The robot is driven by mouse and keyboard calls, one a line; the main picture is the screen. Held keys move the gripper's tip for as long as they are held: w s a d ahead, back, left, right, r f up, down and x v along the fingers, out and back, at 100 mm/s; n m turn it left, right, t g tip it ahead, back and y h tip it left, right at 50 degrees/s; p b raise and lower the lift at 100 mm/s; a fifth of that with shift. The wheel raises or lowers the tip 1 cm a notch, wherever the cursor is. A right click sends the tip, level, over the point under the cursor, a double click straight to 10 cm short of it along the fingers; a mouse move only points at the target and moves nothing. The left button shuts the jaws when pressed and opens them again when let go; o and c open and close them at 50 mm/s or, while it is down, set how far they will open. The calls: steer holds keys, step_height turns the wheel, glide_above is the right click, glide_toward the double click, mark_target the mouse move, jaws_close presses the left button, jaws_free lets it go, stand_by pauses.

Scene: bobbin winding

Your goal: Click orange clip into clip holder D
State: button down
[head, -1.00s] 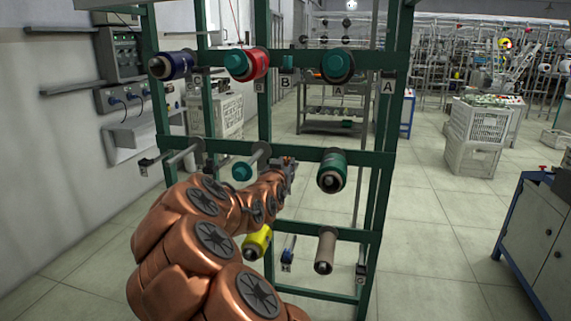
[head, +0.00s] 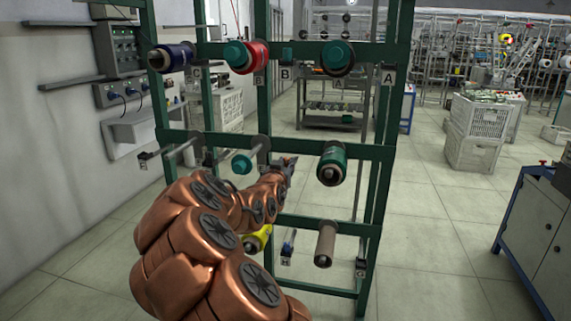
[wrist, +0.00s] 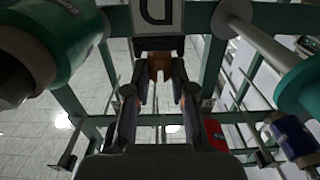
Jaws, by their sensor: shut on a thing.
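In the wrist view, my gripper (wrist: 160,88) has its two fingers shut on the orange clip (wrist: 159,65). The clip is small and partly covered by the fingers. A dark holder (wrist: 158,44) sits right at the clip, under a white label marked D (wrist: 157,12). I cannot tell whether the clip is seated in the holder or only touching it. In the head view, my gripper (head: 287,166) is at the rack's middle rail; the clip and holder D are hidden or too small there.
A green rack (head: 310,153) stands in front of me. A green bobbin (head: 331,163) is right of my gripper and a peg with a teal end (head: 242,164) is to its left. A yellow bobbin (head: 258,238) and a brown bobbin (head: 325,243) hang below.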

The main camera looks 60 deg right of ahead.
steer(key=shift+f, duration=0.15)
steer(key=c, duration=0.9)
jaws_free()
steer(key=shift+a, duration=0.15)
steer(key=shift+s+a, duration=0.15)
steer(key=shift+a, duration=0.45)
steer(key=v, duration=1)
steer(key=shift+s+a, duration=0.2)
steer(key=shift+s, duration=0.05)
